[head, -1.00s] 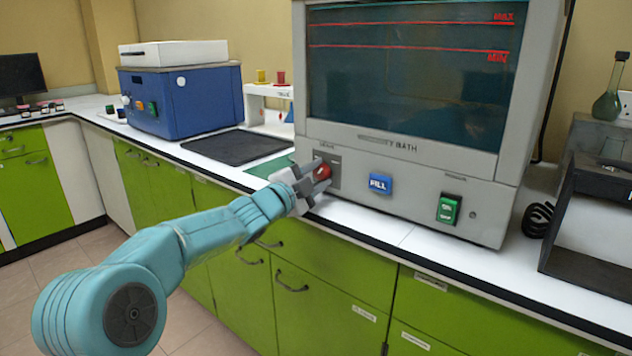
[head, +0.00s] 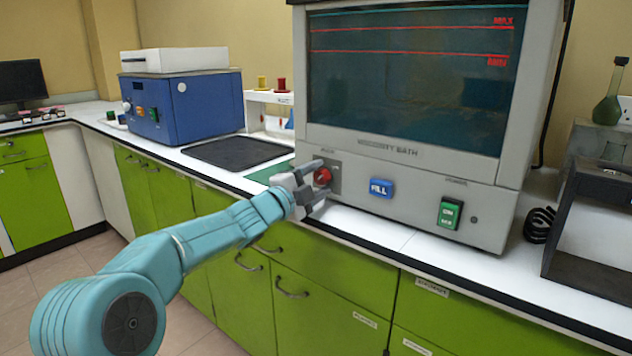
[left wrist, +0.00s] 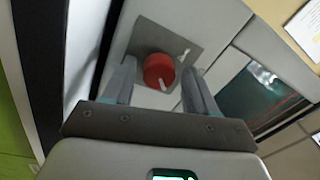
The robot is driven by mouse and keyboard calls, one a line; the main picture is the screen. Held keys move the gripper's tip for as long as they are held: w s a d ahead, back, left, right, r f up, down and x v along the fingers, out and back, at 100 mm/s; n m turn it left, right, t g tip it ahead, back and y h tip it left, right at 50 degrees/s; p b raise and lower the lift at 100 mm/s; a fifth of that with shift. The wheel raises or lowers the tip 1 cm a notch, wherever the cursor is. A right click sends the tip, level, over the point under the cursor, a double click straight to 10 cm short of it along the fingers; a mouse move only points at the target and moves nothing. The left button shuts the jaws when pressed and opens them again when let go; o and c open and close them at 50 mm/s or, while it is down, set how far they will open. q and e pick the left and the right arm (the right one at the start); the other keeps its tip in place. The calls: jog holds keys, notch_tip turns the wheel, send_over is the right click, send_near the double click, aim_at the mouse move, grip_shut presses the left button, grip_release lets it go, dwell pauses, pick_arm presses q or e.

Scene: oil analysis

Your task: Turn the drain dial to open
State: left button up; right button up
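The red drain dial (head: 322,176) sits on a grey plate at the lower left of the bath's front panel. In the left wrist view the dial (left wrist: 159,71) has a pale pointer mark at its lower right, and a small white mark shows on the plate to its upper right. My left gripper (head: 318,180) is open, with one finger on each side of the dial. In the left wrist view, gaps show between the dial and both fingers of the gripper (left wrist: 158,84). My right gripper is not in view.
A blue FILL button (head: 381,188) and a green switch (head: 449,213) are to the right on the same bath panel (head: 410,200). A blue machine (head: 185,105) and a dark mat (head: 238,153) are on the counter to the left. A dark open box (head: 590,225) stands at the right.

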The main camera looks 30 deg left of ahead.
pick_arm(q)
jog(key=shift+s, duration=0.1)
jog(key=shift+s+a+f, duration=0.1)
jog(key=shift+s, duration=0.25)
jog(key=s+a+f, duration=0.1)
jog(key=s, duration=1.4)
jog(key=shift+s, duration=0.2)
jog(key=shift+f, duration=0.1)
